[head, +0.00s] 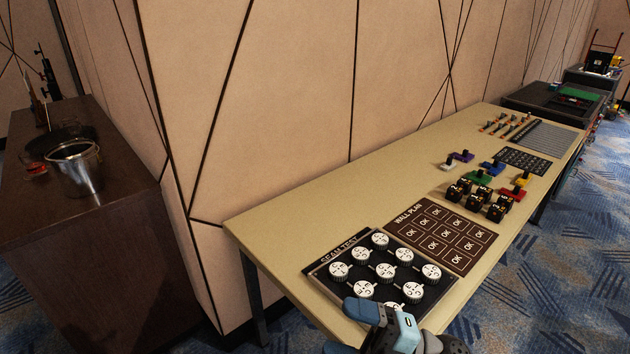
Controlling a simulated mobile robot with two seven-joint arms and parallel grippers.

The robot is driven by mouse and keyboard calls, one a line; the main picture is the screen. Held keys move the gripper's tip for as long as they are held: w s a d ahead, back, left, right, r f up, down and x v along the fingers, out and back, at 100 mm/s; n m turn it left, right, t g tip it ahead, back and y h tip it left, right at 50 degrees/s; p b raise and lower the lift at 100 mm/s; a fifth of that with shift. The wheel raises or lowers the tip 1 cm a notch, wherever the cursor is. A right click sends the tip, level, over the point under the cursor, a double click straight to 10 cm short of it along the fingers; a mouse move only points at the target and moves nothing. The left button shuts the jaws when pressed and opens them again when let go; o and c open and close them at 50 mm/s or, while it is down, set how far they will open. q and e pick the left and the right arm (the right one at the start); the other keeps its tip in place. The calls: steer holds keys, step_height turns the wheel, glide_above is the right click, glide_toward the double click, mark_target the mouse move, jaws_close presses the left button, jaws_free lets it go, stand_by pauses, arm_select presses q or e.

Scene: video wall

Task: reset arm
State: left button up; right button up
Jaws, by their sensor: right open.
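My right gripper (385,318) shows at the bottom of the head view, low in front of the near edge of the long table (285,236). It is open, and I see nothing held in it. It covers the near corner of a black board (325,272) that carries several round white-topped knobs (385,271). I cannot tell whether the gripper touches the board. My left gripper is not in view.
Beside the knob board lies a brown "WALL PLAN" board (467,262) marked OK. Black-and-gold blocks (476,203) and coloured pieces stand farther along. A dark cabinet (110,215) with a metal bucket (75,172) is at left. The table's back-left strip is bare.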

steer(key=d+f+m+t+h, duration=0.6)
steer(key=f+m+h, duration=0.25)
steer(key=m, duration=0.45)
steer(key=d+f+m+t+h, duration=0.6)
steer(key=f+m+h, duration=0.25)
steer(key=m, duration=0.35)
steer(key=s+d+f+m+g, duration=0.25)
steer(key=s+f+g, duration=0.25)
steer(key=s+f, duration=0.4)
arm_select(q)
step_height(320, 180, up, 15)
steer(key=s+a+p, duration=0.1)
steer(key=p, duration=1.9)
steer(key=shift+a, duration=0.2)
arm_select(e)
step_height(320, 180, up, 16)
steer(key=h, duration=0.1)
steer(key=shift+d+t, duration=0.25)
steer(key=shift+t, duration=0.05)
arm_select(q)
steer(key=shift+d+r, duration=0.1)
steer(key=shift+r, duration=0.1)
arm_select(e)
steer(key=shift+w, duration=0.1)
